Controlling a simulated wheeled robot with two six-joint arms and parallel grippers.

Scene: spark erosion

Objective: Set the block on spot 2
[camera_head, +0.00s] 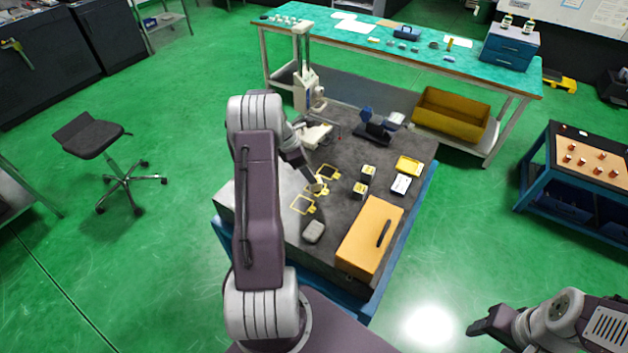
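A rounded grey block (313,231) lies on the grey worktable top (285,222), just below the yellow outlined squares. One yellow outline (303,204) is nearest to it and another yellow outline (328,172) is farther back. Yellow marking between them is partly covered by my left gripper (319,188). The spot numbers are too small to read. My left arm reaches over the table and its gripper points down at the outlines, apart from the grey block; its fingers are not clear. My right gripper (478,328) is off the table at the lower right, its opening unclear.
Two small dark blocks with yellowish tops (364,180) stand right of the outlines. An orange box with a dark handle (370,238), a yellow tray (409,166) and a white card (401,184) fill the right side. A machine column (303,75) stands at the back.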

